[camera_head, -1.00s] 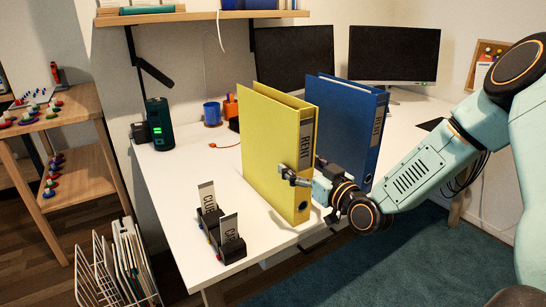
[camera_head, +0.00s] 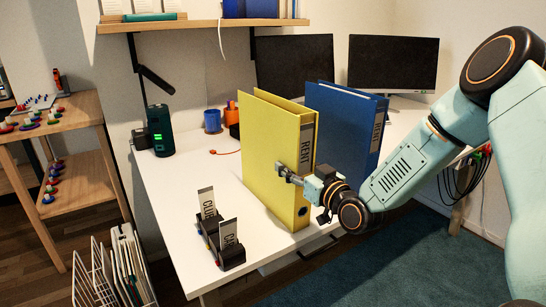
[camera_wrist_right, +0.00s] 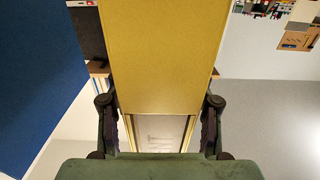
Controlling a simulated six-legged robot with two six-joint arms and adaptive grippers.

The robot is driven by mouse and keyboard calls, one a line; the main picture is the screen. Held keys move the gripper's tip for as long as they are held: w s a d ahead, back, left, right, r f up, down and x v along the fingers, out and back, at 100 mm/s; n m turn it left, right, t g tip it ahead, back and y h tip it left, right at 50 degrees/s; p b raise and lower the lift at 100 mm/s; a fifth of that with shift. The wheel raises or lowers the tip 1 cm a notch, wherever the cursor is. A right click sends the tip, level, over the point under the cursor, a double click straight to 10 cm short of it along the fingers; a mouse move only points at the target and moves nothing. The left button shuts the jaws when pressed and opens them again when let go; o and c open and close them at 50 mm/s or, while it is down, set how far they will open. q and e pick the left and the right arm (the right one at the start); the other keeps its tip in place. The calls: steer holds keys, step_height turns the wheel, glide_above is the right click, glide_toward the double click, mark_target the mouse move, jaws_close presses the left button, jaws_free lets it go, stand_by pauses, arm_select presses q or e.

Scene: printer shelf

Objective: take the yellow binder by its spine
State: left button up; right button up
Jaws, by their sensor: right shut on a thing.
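The yellow binder (camera_head: 268,155) stands upright on the white desk in the head view, its spine with a "RENT" label facing front right. My right gripper (camera_head: 290,174) is shut on the binder at its spine, one finger showing on the yellow cover. In the right wrist view the binder (camera_wrist_right: 160,60) fills the middle, between the two fingers of my right gripper (camera_wrist_right: 160,125), with the spine label partly hidden low in the picture. My left gripper is not in view.
A blue binder (camera_head: 338,125) stands close behind on the right. Two small label holders (camera_head: 220,240) sit at the desk's front left. A shelf (camera_head: 200,24) hangs above.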

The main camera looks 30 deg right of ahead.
steer(key=shift+a, duration=0.15)
steer(key=c, duration=0.4)
steer(key=shift+f, duration=0.1)
steer(key=c, duration=0.3)
jaws_close()
